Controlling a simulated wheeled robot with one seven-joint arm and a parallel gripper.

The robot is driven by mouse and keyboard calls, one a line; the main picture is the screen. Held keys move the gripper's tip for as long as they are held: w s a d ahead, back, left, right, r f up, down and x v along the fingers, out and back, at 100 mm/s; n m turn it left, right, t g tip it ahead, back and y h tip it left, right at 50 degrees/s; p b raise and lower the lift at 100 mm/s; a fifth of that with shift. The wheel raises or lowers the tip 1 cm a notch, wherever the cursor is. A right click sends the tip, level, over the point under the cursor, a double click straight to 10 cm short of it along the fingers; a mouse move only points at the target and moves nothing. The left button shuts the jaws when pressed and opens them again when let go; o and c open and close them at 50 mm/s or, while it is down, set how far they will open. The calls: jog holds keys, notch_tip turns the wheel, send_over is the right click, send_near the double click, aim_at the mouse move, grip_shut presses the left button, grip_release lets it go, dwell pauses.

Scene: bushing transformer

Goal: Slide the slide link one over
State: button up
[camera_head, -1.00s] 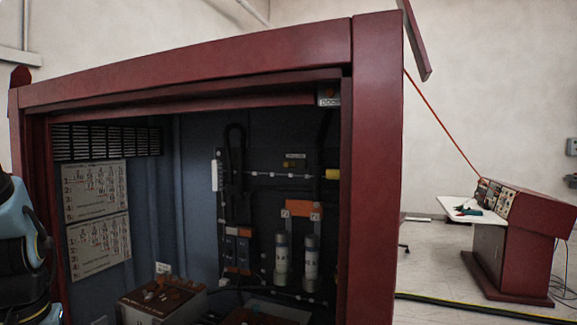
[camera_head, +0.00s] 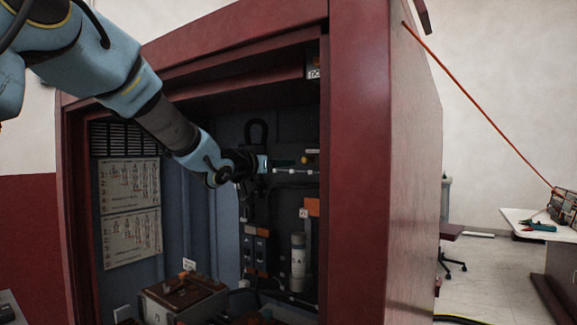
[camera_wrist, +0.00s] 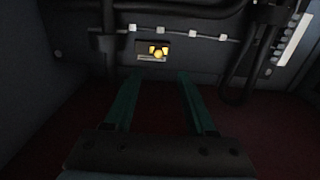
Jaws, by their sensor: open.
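A small dark plate with yellow parts (camera_wrist: 152,50) is on the cabinet's back wall in the wrist view; I take it for the slide link, but it is too small to be sure. My gripper (camera_wrist: 159,76) is open and empty. Its two teal fingers point toward the back wall, and the plate lies ahead between their tips with a gap. In the head view my gripper (camera_head: 268,164) is inside the cabinet, left of the plate.
The cabinet's red frame (camera_head: 355,150) borders the opening on the right. A rail with white clips (camera_wrist: 185,33) and black cables (camera_wrist: 262,60) run on the back wall. Below are a grey-white cylinder (camera_head: 298,262) and a box (camera_head: 180,298). Instruction sheets (camera_head: 130,210) hang at left.

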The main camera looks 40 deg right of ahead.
aim_at(303, 160)
jog(key=p+x, duration=0.2)
jog(key=x, duration=0.3)
jog(key=p+x, duration=0.2)
jog(key=x, duration=0.4)
jog(key=shift+r+p, duration=0.25)
jog(key=shift+p, duration=0.05)
jog(key=shift+c, duration=0.3)
grip_shut()
dwell(0.6)
